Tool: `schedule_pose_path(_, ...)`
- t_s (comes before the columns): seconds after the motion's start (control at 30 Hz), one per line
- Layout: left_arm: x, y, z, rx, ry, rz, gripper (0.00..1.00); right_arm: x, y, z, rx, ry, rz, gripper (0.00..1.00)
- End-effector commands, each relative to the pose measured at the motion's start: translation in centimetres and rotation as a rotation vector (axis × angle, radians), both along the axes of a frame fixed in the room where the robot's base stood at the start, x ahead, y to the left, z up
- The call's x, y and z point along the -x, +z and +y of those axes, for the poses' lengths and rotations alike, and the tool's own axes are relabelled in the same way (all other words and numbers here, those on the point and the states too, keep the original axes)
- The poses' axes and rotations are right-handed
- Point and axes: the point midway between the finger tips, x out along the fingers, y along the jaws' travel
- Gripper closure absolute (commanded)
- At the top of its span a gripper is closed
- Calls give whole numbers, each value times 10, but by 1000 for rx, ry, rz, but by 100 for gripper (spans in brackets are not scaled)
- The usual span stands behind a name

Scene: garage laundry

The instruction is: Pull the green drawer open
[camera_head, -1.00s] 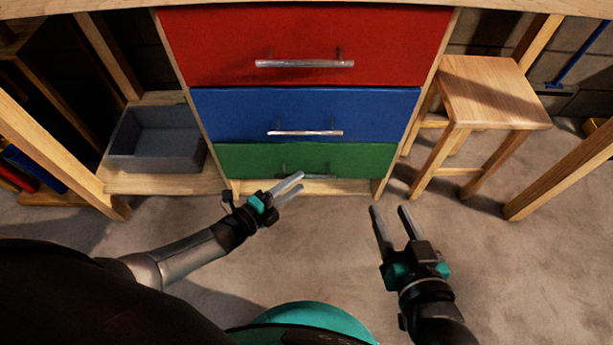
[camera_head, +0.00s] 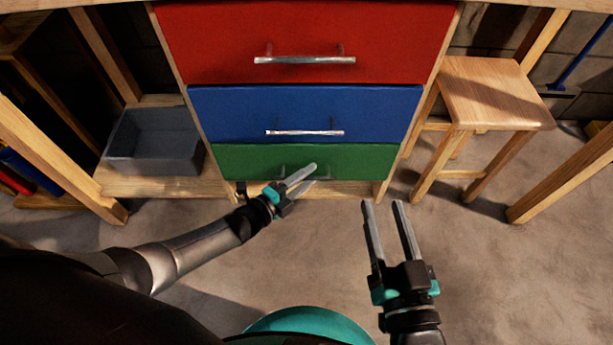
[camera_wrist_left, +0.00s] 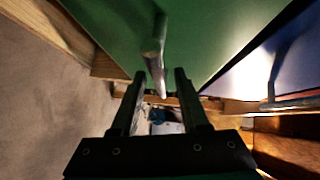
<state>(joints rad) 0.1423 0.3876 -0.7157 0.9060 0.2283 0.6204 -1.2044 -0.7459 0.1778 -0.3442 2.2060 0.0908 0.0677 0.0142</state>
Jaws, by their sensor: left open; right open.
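The green drawer (camera_head: 350,160) is the lowest of three stacked drawers in the head view and looks closed. It also fills the upper part of the left wrist view (camera_wrist_left: 110,30). Its metal bar handle (camera_wrist_left: 154,55) lies in line with the gap between my left fingers in the wrist view; contact cannot be told. In the head view my left gripper (camera_head: 306,176) is open at the green drawer's front and partly hides the handle. My right gripper (camera_head: 384,204) is open and empty, above the floor right of the drawer's middle, apart from everything.
A blue drawer (camera_head: 240,110) and a red drawer (camera_head: 230,40) sit above, both with bar handles. A grey bin (camera_head: 155,160) stands on a low shelf at left. A wooden stool (camera_head: 490,90) stands at right. The floor (camera_head: 330,240) in front is clear.

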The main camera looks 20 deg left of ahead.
Motion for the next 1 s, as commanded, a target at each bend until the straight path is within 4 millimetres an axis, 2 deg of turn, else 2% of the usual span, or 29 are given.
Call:
schedule_pose_path(0.07,0,0,0,0,0,0,56,0,0,0,0,0,1,50)
schedule_pose_path(0.4,0,0,0,0,0,0,95,0,-1,0,1,0,2,50)
schedule_pose_path(0.47,0,0,0,0,0,0,100,0,-1,0,1,0,2,50)
schedule_pose_path(1.0,0,0,0,0,0,0,100,0,-1,0,1,1,3,50)
